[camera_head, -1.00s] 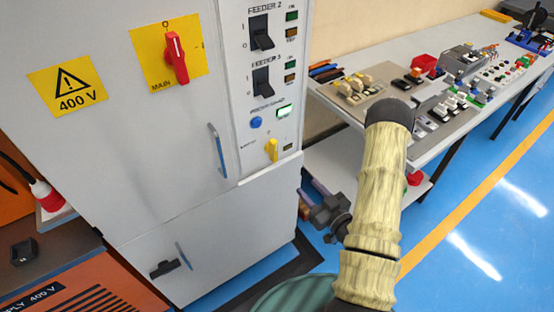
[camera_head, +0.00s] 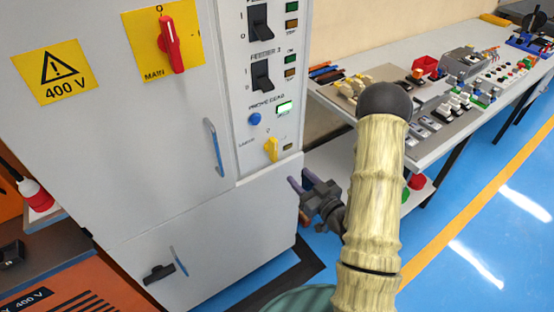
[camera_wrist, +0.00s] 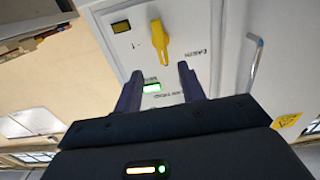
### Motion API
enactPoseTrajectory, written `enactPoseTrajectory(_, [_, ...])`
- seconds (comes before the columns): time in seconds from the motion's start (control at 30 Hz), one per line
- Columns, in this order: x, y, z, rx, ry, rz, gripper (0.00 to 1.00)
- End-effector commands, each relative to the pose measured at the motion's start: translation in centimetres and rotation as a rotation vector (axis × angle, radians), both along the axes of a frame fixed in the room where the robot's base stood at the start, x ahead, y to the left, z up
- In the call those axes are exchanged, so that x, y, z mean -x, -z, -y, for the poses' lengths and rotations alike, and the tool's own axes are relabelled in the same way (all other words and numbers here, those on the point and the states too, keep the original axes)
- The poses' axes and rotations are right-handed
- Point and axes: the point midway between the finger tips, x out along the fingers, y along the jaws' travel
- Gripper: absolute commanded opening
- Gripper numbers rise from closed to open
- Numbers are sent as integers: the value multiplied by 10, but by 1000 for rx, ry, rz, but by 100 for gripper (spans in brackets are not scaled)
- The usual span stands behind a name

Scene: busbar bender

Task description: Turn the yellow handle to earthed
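The yellow handle (camera_head: 271,149) sits low on the control strip of the grey cabinet, below a blue button and a lit green indicator. It stands roughly upright with a slight tilt. In the wrist view the yellow handle (camera_wrist: 159,40) appears upside down, ahead of the fingertips and between their lines. My gripper (camera_head: 301,181) is just right of the cabinet's edge, lower than the handle. In the wrist view my gripper (camera_wrist: 159,75) has its two purple fingers apart with nothing between them. It is clear of the handle. Small lettering by the handle is hard to read.
A red main switch (camera_head: 171,45) on a yellow plate and black feeder switches (camera_head: 261,75) are above. A blue door handle (camera_head: 215,148) projects left of the strip. A workbench (camera_head: 440,140) with electrical parts stands at right. Blue floor is open between.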

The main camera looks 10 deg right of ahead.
Motion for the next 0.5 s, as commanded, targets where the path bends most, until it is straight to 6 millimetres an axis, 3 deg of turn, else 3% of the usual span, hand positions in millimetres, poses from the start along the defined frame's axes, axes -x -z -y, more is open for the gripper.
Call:
enactPoseTrajectory(0.17, [-10, 4, -6, -1, -1, 3, 40])
enactPoseTrajectory(0.5, [-50, -2, -21, -1, -3, 2, 40])
